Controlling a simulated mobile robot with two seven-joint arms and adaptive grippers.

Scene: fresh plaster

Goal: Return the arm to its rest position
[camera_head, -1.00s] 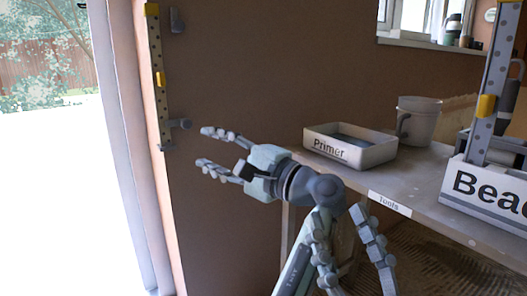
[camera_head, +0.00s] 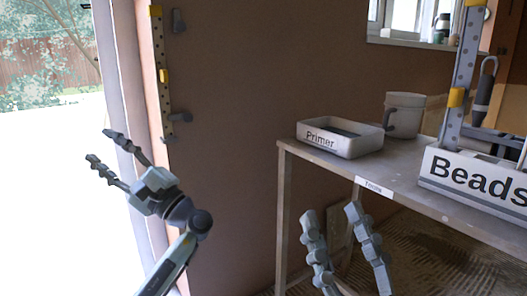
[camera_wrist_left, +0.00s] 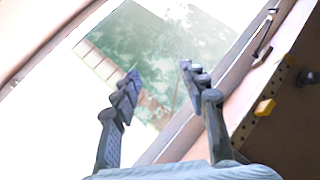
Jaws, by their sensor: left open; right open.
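My left gripper (camera_head: 100,146) is open and empty at the left of the head view. Its fingers point up and left in front of the bright doorway, with the arm coming up from below. In the left wrist view its two fingers (camera_wrist_left: 159,70) are spread with nothing between them. My right gripper (camera_head: 331,211) is open and empty at the bottom centre, fingers pointing up, in front of the table. Its wrist is out of view.
A perforated rail (camera_head: 157,95) with yellow parts is fixed beside the door frame (camera_head: 125,130). The table (camera_head: 420,192) at right holds a Primer tray (camera_head: 318,143), a white mug (camera_head: 411,104) and a Beads box (camera_head: 450,178) with a tall perforated strip (camera_head: 463,70). Brown wall separates rail and table.

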